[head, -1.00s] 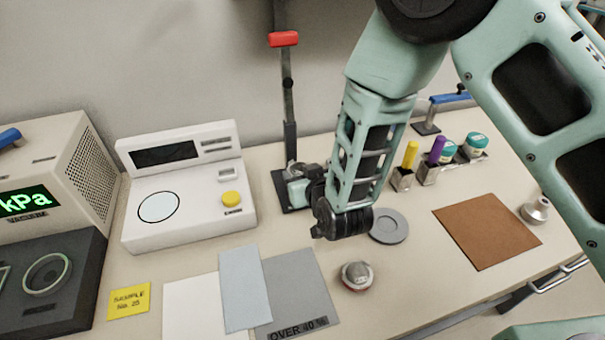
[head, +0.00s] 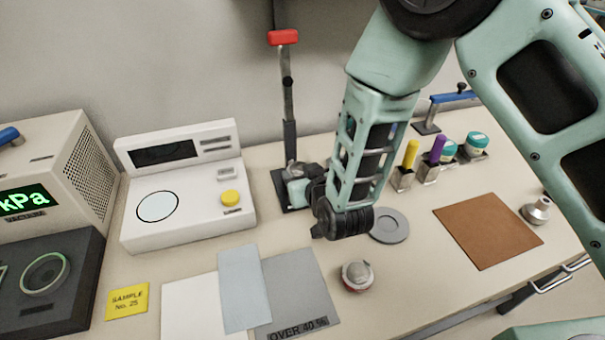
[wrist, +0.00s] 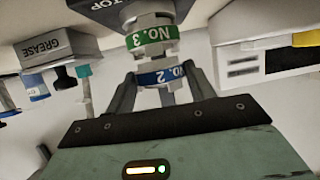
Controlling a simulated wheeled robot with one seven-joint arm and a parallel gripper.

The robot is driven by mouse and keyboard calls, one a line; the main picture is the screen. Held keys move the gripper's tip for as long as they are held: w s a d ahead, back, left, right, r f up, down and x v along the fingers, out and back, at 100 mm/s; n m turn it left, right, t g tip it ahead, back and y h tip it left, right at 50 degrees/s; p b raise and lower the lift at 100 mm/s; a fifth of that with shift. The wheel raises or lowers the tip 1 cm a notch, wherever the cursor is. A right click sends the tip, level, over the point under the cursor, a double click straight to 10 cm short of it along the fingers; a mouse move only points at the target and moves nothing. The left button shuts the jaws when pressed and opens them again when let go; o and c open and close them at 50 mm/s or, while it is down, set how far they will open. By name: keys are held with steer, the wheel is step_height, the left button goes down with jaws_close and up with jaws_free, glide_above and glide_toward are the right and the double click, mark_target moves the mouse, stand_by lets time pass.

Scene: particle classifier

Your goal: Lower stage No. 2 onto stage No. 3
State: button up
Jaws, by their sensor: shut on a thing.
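In the wrist view, stage No. 2 with its blue band (wrist: 154,79) sits between the two fingers of my gripper (wrist: 163,74), which is shut on it. Stage No. 3 with its green band (wrist: 152,40) is in line with it, just above it in the picture. A short grey part lies between the two bands; I cannot tell whether the stages touch. In the head view, my gripper (head: 299,189) is mostly hidden behind my wrist, at the foot of the upright stand. A grey piece (head: 293,168) shows there, but its band cannot be read.
The stand's post with a red top (head: 283,38) rises behind my gripper. A grey disc (head: 389,226) and a small round metal part (head: 357,275) lie near my wrist. A white device (head: 185,190) stands left.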

steer(key=shift+f+b, duration=0.45)
steer(key=shift+f, duration=0.05)
stand_by(0.4)
steer(key=o, duration=1.1)
steer(key=shift+o, duration=0.2)
steer(key=shift+s, duration=0.1)
steer(key=p+v, duration=0.9)
steer(key=v, duration=0.8)
steer(key=shift+r+p, duration=0.15)
steer(key=shift+p, duration=0.15)
steer(key=shift+d, duration=0.1)
